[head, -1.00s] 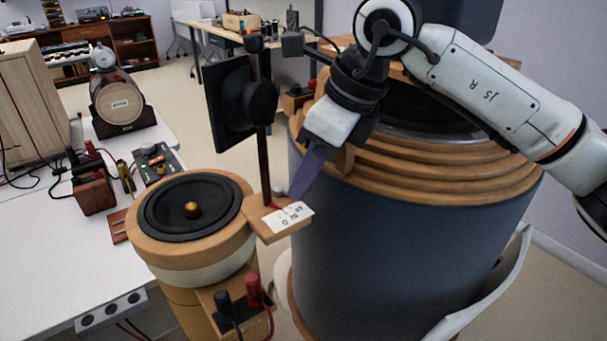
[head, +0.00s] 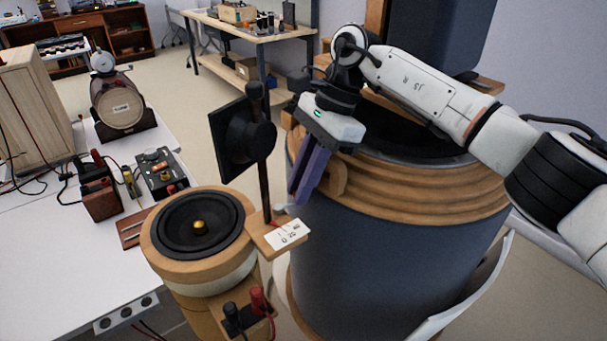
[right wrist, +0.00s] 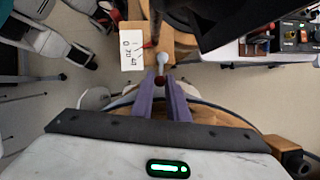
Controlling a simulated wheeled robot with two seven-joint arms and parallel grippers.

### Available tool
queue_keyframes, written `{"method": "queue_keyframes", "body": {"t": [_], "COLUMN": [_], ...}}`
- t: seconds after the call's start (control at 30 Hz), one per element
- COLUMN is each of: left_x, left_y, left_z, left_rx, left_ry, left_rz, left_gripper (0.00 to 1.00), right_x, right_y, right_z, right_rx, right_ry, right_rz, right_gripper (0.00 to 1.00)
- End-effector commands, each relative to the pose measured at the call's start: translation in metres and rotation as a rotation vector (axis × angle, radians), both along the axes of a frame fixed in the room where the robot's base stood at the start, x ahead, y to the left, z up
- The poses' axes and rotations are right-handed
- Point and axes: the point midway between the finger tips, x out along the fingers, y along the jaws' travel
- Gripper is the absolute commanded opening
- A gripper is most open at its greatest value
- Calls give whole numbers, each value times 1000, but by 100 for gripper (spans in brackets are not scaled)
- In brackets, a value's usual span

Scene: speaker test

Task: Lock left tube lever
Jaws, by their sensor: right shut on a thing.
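The left tube (head: 205,265) is a short wooden cylinder with a black speaker cone (head: 180,235) and brass centre on top. A wooden block with a white scale card (head: 288,234) juts from its right side. The small lever (head: 279,210) shows a pale end beside the card; in the right wrist view its pale rounded part (right wrist: 162,60) and a dark red piece lie at the fingertips. My right gripper (head: 294,203) has purple fingers pointing down at the lever and is shut on it. The fingertips (right wrist: 161,86) partly hide the hold. My left gripper is not in view.
A dark post with a square black panel (head: 232,140) stands close left of my right gripper. A large blue drum with wooden rings (head: 400,260) stands right behind it. Black and red terminals (head: 245,312) are in front. The white table (head: 60,260) carries several devices.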

Motion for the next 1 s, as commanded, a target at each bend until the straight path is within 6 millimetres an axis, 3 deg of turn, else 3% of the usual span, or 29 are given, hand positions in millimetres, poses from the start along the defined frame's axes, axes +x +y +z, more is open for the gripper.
{"method": "queue_keyframes", "body": {"t": [0.3,0.93,0.97,1.0], "left_x": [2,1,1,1], "left_y": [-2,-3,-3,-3], "left_z": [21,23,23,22], "left_rx": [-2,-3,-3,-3], "left_ry": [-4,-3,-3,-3], "left_rz": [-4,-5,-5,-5], "left_gripper": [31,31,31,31], "right_x": [7,8,8,8], "right_y": [4,4,4,4], "right_z": [3,1,1,1], "right_rx": [0,0,0,1], "right_ry": [-3,-6,-6,-6], "right_rz": [143,185,185,185], "right_gripper": [0,0,19,26]}}
